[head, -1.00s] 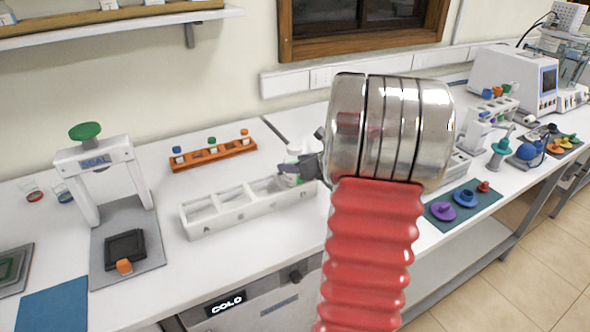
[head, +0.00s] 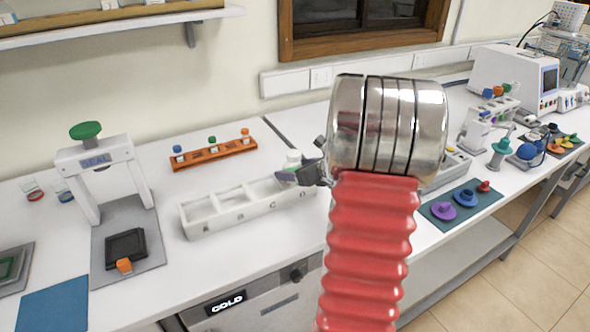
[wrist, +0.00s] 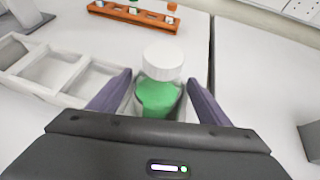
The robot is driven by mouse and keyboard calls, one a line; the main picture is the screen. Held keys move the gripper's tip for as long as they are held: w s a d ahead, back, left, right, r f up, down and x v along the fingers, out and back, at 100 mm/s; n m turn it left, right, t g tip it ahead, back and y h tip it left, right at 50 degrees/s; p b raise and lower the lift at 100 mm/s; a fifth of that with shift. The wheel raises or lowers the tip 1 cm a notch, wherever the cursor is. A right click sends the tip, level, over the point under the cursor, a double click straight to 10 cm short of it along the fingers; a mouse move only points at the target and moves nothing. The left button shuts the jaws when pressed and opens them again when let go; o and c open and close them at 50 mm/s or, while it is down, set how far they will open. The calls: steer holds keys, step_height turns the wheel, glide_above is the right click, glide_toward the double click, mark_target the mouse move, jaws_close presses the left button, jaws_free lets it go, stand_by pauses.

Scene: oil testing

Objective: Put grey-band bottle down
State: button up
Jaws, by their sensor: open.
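The bottle (wrist: 159,92) has a white cap and green contents. It stands upright between the spread fingers of my gripper (wrist: 160,95) in the wrist view. No grey band can be made out on it. In the head view its white cap (head: 293,156) shows above the right end of the white tray (head: 215,224), at compartment D. The lower part of the bottle is hidden by my gripper, so I cannot tell whether it rests on the compartment floor. My gripper is open around the bottle, with its fingers low beside it.
Compartments A, B and C look empty. An orange rack (head: 214,155) with small vials stands behind the tray. A seal press (head: 95,160) stands at left, and a teal mat (head: 460,205) with coloured pieces lies at right. My red arm covers the bench right of the tray.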

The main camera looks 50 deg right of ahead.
steer(key=shift+s+r, duration=0.25)
steer(key=shift+s, duration=0.05)
steer(key=v, duration=1.1)
steer(key=shift+s+a, duration=0.1)
steer(key=shift+s, duration=0.05)
steer(key=shift+a, duration=0.1)
stand_by(0.3)
